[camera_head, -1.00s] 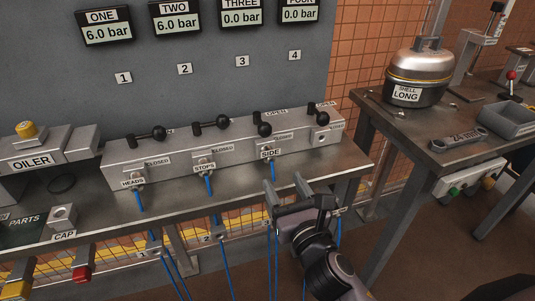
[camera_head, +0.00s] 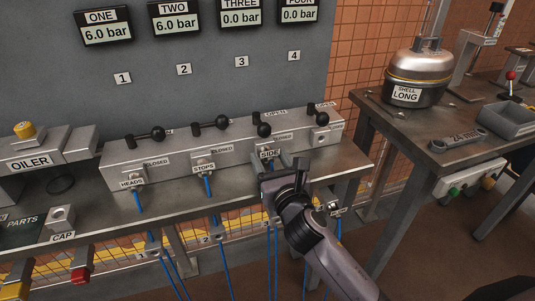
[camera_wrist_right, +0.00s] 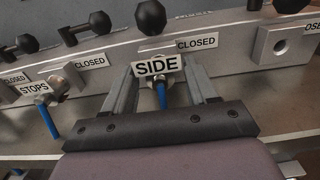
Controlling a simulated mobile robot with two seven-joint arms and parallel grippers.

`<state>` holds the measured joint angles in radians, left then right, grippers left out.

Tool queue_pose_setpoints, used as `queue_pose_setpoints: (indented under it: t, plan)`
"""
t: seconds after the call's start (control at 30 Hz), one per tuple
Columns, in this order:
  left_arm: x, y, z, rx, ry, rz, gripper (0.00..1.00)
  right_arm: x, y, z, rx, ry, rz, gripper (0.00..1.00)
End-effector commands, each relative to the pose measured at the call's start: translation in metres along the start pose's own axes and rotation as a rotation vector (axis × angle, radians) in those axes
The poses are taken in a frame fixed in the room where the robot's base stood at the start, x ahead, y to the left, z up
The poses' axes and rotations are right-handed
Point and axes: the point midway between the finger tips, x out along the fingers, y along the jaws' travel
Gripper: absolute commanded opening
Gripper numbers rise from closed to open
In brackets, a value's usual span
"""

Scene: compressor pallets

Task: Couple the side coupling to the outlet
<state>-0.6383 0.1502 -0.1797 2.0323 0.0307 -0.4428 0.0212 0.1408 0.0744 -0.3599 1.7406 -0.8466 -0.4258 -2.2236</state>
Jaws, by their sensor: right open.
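The side coupling (camera_head: 268,153) bears a white SIDE tag and a blue hose hanging below. It is at the third outlet of the grey manifold (camera_head: 225,148); I cannot tell whether it is fully seated. My right gripper (camera_head: 270,162) is open around it from the front. In the right wrist view, the open fingers of the right gripper (camera_wrist_right: 164,82) stand on both sides of the side coupling (camera_wrist_right: 157,67), with gaps visible. My left gripper is not in view.
The HEADS coupling (camera_head: 132,182) and STOPS coupling (camera_head: 205,166) sit to the left with blue hoses. A bare outlet block (camera_wrist_right: 283,45) is to the right. Black-knobbed valve levers (camera_head: 211,124) stand above. A side table (camera_head: 430,140) is at right.

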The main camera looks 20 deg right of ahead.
Motion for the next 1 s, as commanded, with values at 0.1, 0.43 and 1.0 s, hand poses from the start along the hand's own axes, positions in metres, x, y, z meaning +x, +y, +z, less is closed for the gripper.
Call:
queue_pose_setpoints:
  t: [0.1,0.43,1.0]
  plan:
    - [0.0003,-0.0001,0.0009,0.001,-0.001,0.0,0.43,0.0025,0.0,-0.0005,-0.001,0.001,0.0,0.57]
    - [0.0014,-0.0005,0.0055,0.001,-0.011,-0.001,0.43,0.0025,-0.0001,-0.0005,-0.001,0.001,0.0,0.57]
    - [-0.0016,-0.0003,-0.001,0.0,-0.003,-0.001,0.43,0.0024,-0.0002,-0.0004,-0.001,0.0,0.0,0.57]
